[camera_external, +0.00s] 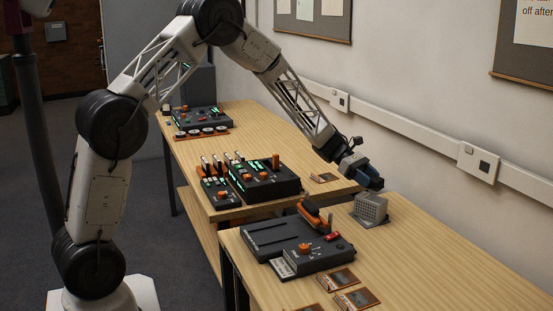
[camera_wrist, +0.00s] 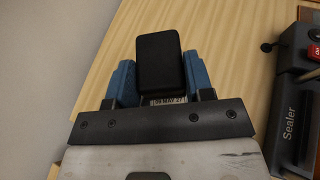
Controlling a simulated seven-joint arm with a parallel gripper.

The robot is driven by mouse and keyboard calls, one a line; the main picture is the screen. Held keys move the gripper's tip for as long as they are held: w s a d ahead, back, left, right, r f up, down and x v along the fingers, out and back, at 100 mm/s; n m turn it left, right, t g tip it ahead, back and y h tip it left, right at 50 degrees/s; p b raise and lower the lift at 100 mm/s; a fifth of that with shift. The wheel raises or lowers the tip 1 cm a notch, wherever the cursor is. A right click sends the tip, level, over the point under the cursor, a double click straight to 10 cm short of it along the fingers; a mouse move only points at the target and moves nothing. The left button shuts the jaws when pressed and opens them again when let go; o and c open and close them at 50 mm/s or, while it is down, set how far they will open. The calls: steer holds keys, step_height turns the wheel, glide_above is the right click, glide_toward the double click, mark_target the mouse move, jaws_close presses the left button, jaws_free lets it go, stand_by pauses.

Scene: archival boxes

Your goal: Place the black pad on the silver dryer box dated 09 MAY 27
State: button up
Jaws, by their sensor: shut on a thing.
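My gripper (camera_external: 362,170) has blue fingers and is just above the silver perforated box (camera_external: 370,208) on the near table in the external view. In the wrist view, my gripper (camera_wrist: 161,65) is shut on the black pad (camera_wrist: 160,58), a dark rounded block between the two fingers. A pale label (camera_wrist: 168,100) reading "MAY 27" shows at the pad's lower edge; its first characters are hard to read. The rest of the box is hidden from the wrist view by the pad and gripper. Whether the pad touches the box I cannot tell.
A dark sealer (camera_external: 298,246) with an orange handle stands left of the box; it shows at the wrist view's right edge (camera_wrist: 300,110). Small cards (camera_external: 357,299) lie at the near table's front. Consoles (camera_external: 264,180) stand on the far table. Wood right of the box is clear.

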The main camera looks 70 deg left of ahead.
steer(key=shift+f, duration=1.7)
steer(key=shift+f, duration=0.15)
steer(key=o, duration=0.9)
steer(key=shift+a+r, duration=0.1)
steer(key=shift+r, duration=0.1)
steer(key=v, duration=1.1)
steer(key=shift+a+r, duration=0.25)
steer(key=shift+a, duration=0.05)
steer(key=shift+s+d, duration=0.1)
steer(key=shift+s, duration=0.1)
